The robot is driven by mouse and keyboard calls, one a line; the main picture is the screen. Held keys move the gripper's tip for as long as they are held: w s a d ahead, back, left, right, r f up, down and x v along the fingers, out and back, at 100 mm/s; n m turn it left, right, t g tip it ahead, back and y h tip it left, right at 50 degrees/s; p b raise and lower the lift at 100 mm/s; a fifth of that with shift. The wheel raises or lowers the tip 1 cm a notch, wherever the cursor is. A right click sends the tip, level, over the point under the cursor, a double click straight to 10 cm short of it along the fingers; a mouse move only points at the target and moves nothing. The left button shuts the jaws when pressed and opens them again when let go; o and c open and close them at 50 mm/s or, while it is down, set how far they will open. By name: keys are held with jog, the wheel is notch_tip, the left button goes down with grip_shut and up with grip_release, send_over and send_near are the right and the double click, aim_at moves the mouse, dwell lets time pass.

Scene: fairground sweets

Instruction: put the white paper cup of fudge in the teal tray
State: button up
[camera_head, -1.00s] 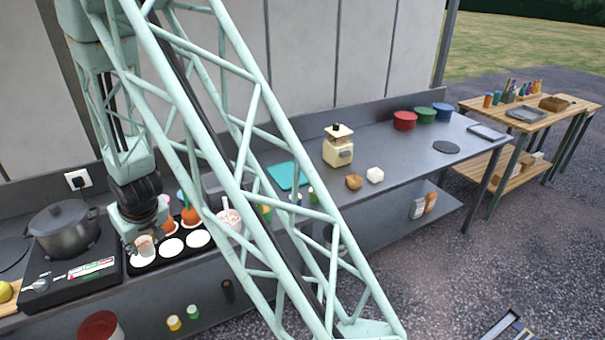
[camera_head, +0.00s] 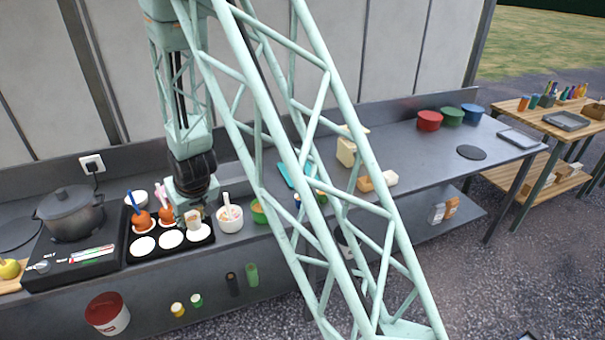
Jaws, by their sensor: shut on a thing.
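The white paper cup of fudge (camera_head: 193,219) is held upright by my gripper (camera_head: 192,211) above the right part of a black tray with white round places (camera_head: 171,240). My gripper is shut on the cup; its fingers are small in the picture. I cannot tell the exact height of the cup over the black tray. The teal tray (camera_head: 286,172) lies flat on the counter to the right, partly hidden behind my lattice arm link.
Two orange-red apples on sticks (camera_head: 141,220) stand on the black tray's back row. A white bowl with utensils (camera_head: 230,221) and a green bowl (camera_head: 258,212) stand between the cup and the teal tray. A dark pot (camera_head: 70,212) sits on the hob at left.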

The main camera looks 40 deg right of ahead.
jog(key=shift+w+d, duration=0.1)
dwell(0.3)
jog(key=w+d+m+h+b, duration=0.15)
jog(key=w+d, duration=0.25)
jog(key=d, duration=0.8)
jog(key=w+d+m, duration=0.2)
jog(key=w+d, duration=0.2)
jog(key=d, duration=0.8)
jog(key=w+d+m+h+b, duration=0.15)
jog(key=w+d, duration=0.35)
jog(key=d, duration=0.7)
jog(key=s+d+r+m+g, duration=0.1)
jog(key=s+d+m, duration=0.1)
jog(key=d, duration=1.4)
jog(key=shift+d+r+h+b, duration=0.25)
jog(key=shift+d+h+b, duration=0.05)
jog(key=shift+d, duration=0.1)
jog(key=shift+f+b, duration=0.4)
jog(key=shift+f, duration=2.7)
jog(key=shift+f, duration=0.15)
jog(key=shift+f+b, duration=0.45)
jog(key=shift+f, duration=1.3)
